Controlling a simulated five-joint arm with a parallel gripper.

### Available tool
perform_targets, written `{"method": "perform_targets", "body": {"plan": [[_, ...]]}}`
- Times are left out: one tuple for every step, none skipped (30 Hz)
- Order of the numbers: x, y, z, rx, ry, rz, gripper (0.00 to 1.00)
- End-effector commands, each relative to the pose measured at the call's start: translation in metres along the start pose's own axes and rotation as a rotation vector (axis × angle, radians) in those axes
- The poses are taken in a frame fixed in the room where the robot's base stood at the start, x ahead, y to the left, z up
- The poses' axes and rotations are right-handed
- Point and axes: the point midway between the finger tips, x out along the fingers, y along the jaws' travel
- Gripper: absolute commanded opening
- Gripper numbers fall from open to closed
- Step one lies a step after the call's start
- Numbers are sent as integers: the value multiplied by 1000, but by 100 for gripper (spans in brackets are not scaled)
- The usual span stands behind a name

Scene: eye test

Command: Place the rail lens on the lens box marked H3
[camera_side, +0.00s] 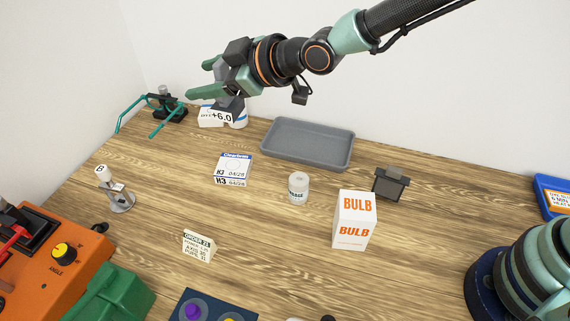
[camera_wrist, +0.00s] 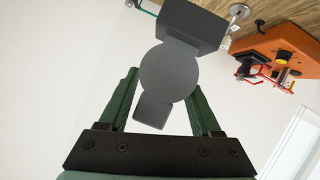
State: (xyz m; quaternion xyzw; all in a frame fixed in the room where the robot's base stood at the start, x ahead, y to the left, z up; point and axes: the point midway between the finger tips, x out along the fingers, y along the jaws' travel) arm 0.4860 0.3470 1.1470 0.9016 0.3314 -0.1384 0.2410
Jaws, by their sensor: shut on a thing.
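My gripper (camera_side: 203,78) is high over the back left of the table, its green fingers pointing left. It is shut on the dark grey rail lens, whose foot (camera_side: 231,104) shows just under the near finger. In the wrist view the rail lens (camera_wrist: 170,73) shows a block, a round disc and a small tab between the fingers (camera_wrist: 165,88). The white and blue lens box marked H3 (camera_side: 232,165) lies on the table, below and a little right of my gripper in the picture. Its top looks clear.
A +6.0 box (camera_side: 213,121) stands under my gripper. A grey tray (camera_side: 345,153), jar (camera_side: 298,188), BULB box (camera_side: 354,220) and dark holder (camera_side: 390,183) stand to the right. An order card (camera_side: 198,246), small stand (camera_side: 118,198) and orange machine (camera_side: 75,275) are nearer. Wood around H3 is bare.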

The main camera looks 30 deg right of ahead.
Motion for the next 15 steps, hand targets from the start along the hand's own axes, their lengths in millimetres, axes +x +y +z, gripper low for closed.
{"method": "perform_targets", "body": {"plan": [[-4, 4, -9, 0, 6, 2, 0], [-5, 5, -12, 0, 5, 2, 0], [-7, 6, -16, 0, 6, 2, 0], [-8, 7, -18, 0, 4, 2, 0], [-8, 8, -20, 1, 3, 2, 0], [-8, 11, -22, 3, 2, 4, 0], [-6, 14, -24, 6, 0, 6, 0], [-4, 16, -25, 10, -2, 9, 0], [0, 21, -27, 17, -4, 14, 0], [3, 25, -28, 22, -8, 17, 0], [6, 28, -28, 27, -11, 21, 0], [10, 33, -29, 33, -13, 26, 0], [13, 36, -29, 37, -16, 28, 0], [15, 38, -29, 41, -17, 31, 0], [18, 39, -28, 44, -21, 32, 0]]}}
